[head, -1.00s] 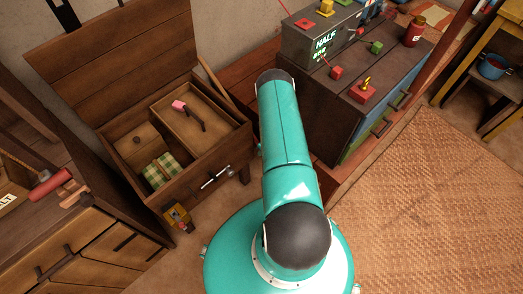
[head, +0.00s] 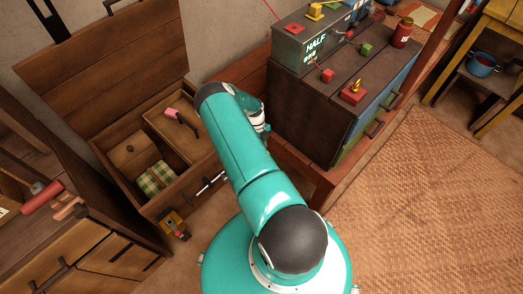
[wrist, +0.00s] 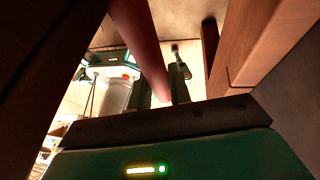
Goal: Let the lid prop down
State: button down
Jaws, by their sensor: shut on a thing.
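The open wooden lid (head: 105,55) leans up behind the chest (head: 207,188) at the left of the head view. In the wrist view a reddish-brown rod, seemingly the lid prop (wrist: 138,35), slants down to my gripper (wrist: 162,92). My gripper is shut on it. In the head view my arm hides the prop, the fingers and the chest's right end; only part of my pale wrist shows. I cannot tell there whether the prop still touches the lid.
The chest holds a wooden tray (head: 163,128) with a pink-headed tool (head: 178,114), and a green checked cloth (head: 155,178). A dark cabinet (head: 310,110) stands close on the right of my arm. A woven mat (head: 430,200) leaves open floor at right.

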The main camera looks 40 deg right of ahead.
jog(key=shift+r, duration=0.1)
dwell(0.3)
jog(key=c, duration=1.3)
grip_release()
jog(key=shift+r, duration=0.1)
jog(key=shift+r, duration=0.35)
notch_tip(320, 180, up, 3)
jog(key=shift+f, duration=0.2)
jog(key=s+a+r, duration=0.8)
jog(key=s+r, duration=0.1)
jog(key=s, duration=0.2)
jog(key=shift+s+a+r, duration=0.15)
jog(key=shift+a+r, duration=0.05)
jog(key=shift+r, duration=0.05)
